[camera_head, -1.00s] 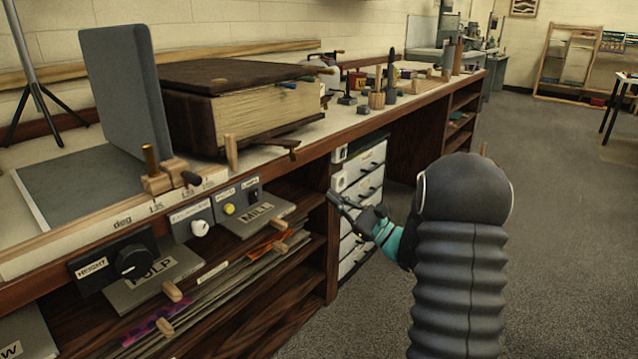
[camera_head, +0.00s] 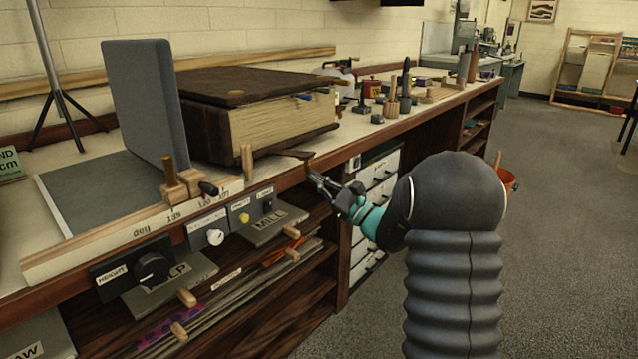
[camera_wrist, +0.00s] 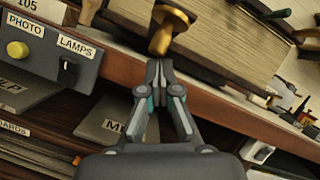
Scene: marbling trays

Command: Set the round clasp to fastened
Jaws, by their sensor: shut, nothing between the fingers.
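A brass-coloured knob with a rounded head and a short stem (camera_wrist: 166,32) stands just beyond my fingertips in the wrist view. It looks like the round clasp, though I cannot tell for sure, nor whether it is fastened. In the head view a small brass piece (camera_head: 309,165) shows at the bench edge below the thick book. The book (camera_head: 270,118) has a dark brown cover and pale page edges. My gripper (camera_wrist: 159,76) is shut and empty, its tips close below the knob; I cannot tell if they touch. It also shows in the head view (camera_head: 314,179).
A panel with a yellow PHOTO button and a LAMPS switch (camera_wrist: 40,58) lies left of my gripper. A wooden peg (camera_head: 247,161) stands at the bench edge. Small tools (camera_head: 390,102) stand farther along the bench. White drawers (camera_head: 376,190) lie below. Open floor lies right.

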